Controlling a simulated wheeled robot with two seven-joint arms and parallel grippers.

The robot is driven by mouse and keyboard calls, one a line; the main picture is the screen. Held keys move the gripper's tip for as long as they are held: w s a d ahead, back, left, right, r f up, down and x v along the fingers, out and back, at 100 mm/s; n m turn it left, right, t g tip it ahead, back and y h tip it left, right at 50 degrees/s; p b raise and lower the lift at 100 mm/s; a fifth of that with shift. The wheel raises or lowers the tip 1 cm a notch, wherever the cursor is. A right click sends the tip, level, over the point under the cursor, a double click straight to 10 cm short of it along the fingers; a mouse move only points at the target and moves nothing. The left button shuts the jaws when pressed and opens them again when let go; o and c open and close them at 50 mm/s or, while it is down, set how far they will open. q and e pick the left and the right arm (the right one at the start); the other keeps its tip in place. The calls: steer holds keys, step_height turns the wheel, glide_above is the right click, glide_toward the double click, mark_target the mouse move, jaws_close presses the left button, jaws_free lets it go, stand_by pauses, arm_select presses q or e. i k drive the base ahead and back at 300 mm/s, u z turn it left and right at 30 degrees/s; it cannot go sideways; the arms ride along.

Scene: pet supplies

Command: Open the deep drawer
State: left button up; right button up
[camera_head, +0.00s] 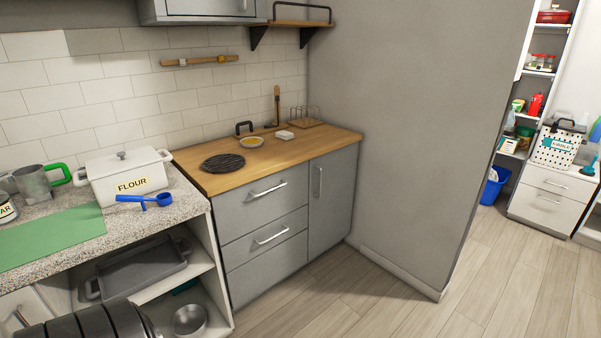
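A grey base cabinet (334,222) stands under a wooden worktop. It has an upper drawer (240,215) with a bar handle (267,190) and a lower bar-handled drawer front (250,246) with its handle (272,235). All its drawer fronts look shut. A white drawer unit (553,196) stands far off at the right, with its drawers shut too. I cannot tell for sure which front is the deep drawer.
The stone counter (188,209) at left holds a white flour bin (125,180), a blue scoop (145,201) and a green mat (50,238). A grey wall (400,130) juts out beside the cabinet. The wood floor (370,300) in front is clear. A blue bin (492,188) stands far right.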

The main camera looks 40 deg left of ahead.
mark_target(238, 212)
steer(key=u, duration=0.5)
steer(key=i, duration=1.25)
steer(key=u, duration=0.45)
